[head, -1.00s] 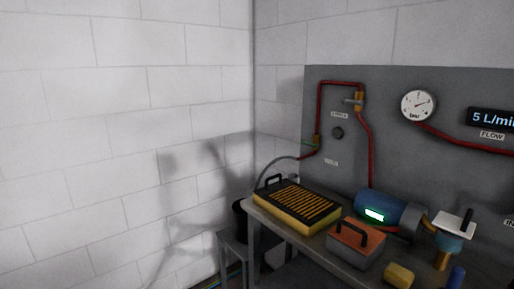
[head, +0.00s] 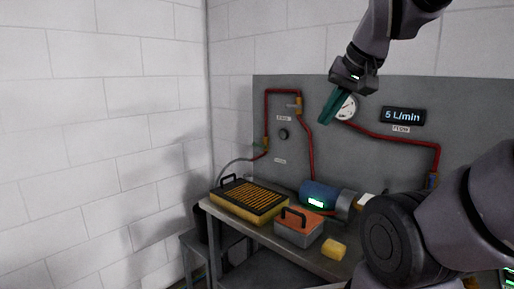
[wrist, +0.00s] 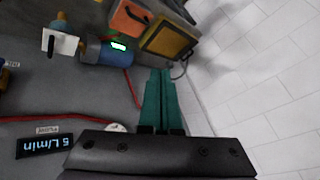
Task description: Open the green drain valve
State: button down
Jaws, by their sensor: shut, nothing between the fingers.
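The green drain valve shows as a small thin green handle (head: 257,147) at the lower left of the red pipe loop, beside a brass fitting (head: 266,143). A grey hose leads off below it. Its exact handle angle is too small to tell. My gripper (head: 325,119) is shut and empty, with its teal fingers pointing down and left in front of the panel, to the right of and above the valve in the head view. In the wrist view the shut fingers (wrist: 160,72) point toward the bench; I cannot make out the valve there.
A grey panel (head: 350,160) carries red pipes, a gauge (head: 346,107) and a flow display (head: 403,115) reading 5 L/min. The bench below holds a yellow-black case (head: 250,198), an orange-lidded box (head: 298,230) and a blue pump (head: 318,194). A white wall stands at left.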

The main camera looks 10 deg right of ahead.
aim_at(260, 145)
jog(key=i+j+z, duration=0.25)
jog(key=j, duration=0.3)
jog(key=i+j+z, duration=0.1)
jog(key=i+j, duration=0.15)
jog(key=i+j+z, duration=0.15)
jog(key=j, duration=0.25)
